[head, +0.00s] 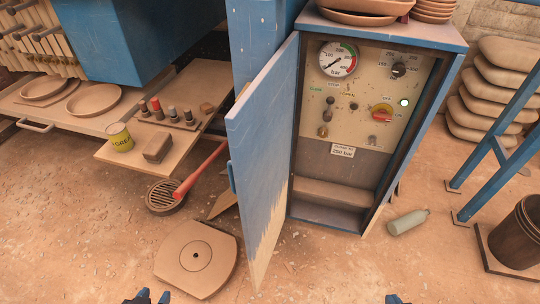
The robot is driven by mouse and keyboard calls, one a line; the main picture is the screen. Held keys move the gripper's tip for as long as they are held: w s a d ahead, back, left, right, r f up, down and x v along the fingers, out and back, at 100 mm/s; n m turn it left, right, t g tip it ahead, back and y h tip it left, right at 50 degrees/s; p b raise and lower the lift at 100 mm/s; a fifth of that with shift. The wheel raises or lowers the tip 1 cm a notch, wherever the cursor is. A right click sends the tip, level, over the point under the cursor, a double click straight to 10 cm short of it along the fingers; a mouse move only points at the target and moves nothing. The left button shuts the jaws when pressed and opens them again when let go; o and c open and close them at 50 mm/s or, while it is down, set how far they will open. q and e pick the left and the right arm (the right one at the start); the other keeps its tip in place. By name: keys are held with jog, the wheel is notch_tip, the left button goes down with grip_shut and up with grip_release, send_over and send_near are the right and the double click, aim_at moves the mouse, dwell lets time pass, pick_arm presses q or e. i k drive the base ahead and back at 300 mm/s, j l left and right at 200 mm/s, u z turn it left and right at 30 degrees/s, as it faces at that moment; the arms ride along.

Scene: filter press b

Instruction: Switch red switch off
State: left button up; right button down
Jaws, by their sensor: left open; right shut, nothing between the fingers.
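The red switch (381,110) is a red rotary knob on a yellow plate, on the panel inside the open blue cabinet (455,43). Its handle lies roughly level across the plate; its labels are too small to read. My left gripper (150,297) is at the bottom edge, open and empty, left of the cabinet and far from the switch. My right gripper (397,299) is at the bottom edge, below the cabinet and well short of the switch, shut and empty. Both are largely cut off by the frame.
The cabinet door (262,160) stands open on the left. A pressure gauge (338,59) and a black knob (398,70) share the panel. A bottle (408,222) lies right of the cabinet, near a blue frame (500,150). The floor before the cabinet is clear.

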aim_at(382, 115)
jog(key=i+j+z, duration=0.2)
jog(key=j+z, duration=0.3)
jog(key=j, duration=0.4)
jog(key=j+z, duration=0.5)
jog(key=j, duration=0.4)
jog(key=l+u, duration=0.1)
jog(key=u, duration=0.5)
jog(key=l+u, duration=0.7)
jog(key=k+l, duration=0.1)
jog(key=l, duration=0.3)
jog(key=k+l+u, duration=0.15)
jog(key=l, duration=0.25)
jog(key=k+l, duration=0.1)
jog(key=l, duration=0.3)
jog(key=k+l+u, duration=0.1)
jog(key=l, duration=0.3)
